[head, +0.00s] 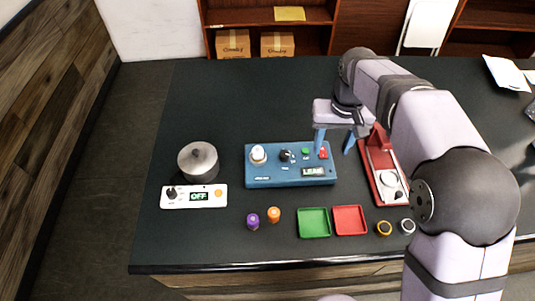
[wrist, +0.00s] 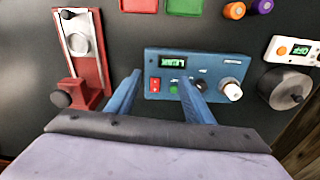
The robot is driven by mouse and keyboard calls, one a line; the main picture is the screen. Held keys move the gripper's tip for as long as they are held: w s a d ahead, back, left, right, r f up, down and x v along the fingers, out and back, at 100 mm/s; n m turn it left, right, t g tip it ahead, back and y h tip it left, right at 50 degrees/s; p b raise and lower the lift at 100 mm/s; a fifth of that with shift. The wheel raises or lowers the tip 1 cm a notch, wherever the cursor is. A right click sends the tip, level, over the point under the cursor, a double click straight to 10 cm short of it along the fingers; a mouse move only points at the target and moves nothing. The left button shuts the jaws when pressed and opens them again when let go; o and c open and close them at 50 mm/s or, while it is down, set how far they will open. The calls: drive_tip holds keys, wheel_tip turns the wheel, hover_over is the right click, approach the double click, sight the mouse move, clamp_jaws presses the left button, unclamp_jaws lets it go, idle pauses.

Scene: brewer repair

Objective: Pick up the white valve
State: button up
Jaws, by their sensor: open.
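The white valve (head: 258,154) is a small white piece with a round base. It stands at the left end of the blue panel box (head: 290,180) in the head view. In the wrist view the white valve (wrist: 231,90) is right of both fingers. My gripper (head: 335,149) is open and empty, with blue fingers pointing down near the right end of the box. In the wrist view my gripper (wrist: 160,77) shows its fingertips apart, over the box's switch end and clear of the valve. The box also carries a black knob (head: 286,155), a green button, a red switch and a display.
A metal pot (head: 198,162) and a white control unit (head: 193,196) reading OFF stand left of the box. A red stand (head: 381,176) is at right.

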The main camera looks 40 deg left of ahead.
drive_tip(key=s+a+n, duration=0.2)
drive_tip(key=s+a, duration=0.2)
drive_tip(key=a, duration=0.5)
drive_tip(key=n, duration=0.1)
approach(257, 150)
drive_tip(key=d+f, duration=0.1)
drive_tip(key=shift+y, duration=0.3)
drive_tip(key=shift+w+a+f+p, duration=0.1)
drive_tip(key=shift+a+f+p, duration=0.1)
drive_tip(key=shift+f+p, duration=0.75)
drive_tip(key=shift+w+a+f+p, duration=0.2)
drive_tip(key=shift+f+p, duration=0.2)
drive_tip(key=shift+f, duration=1.05)
drive_tip(key=shift+w+a+f+p, duration=0.1)
drive_tip(key=shift+a+f+p, duration=0.1)
drive_tip(key=shift+f+p, duration=0.75)
drive_tip(key=shift+f+b, duration=0.2)
drive_tip(key=shift+b, duration=0.1)
clamp_jaws()
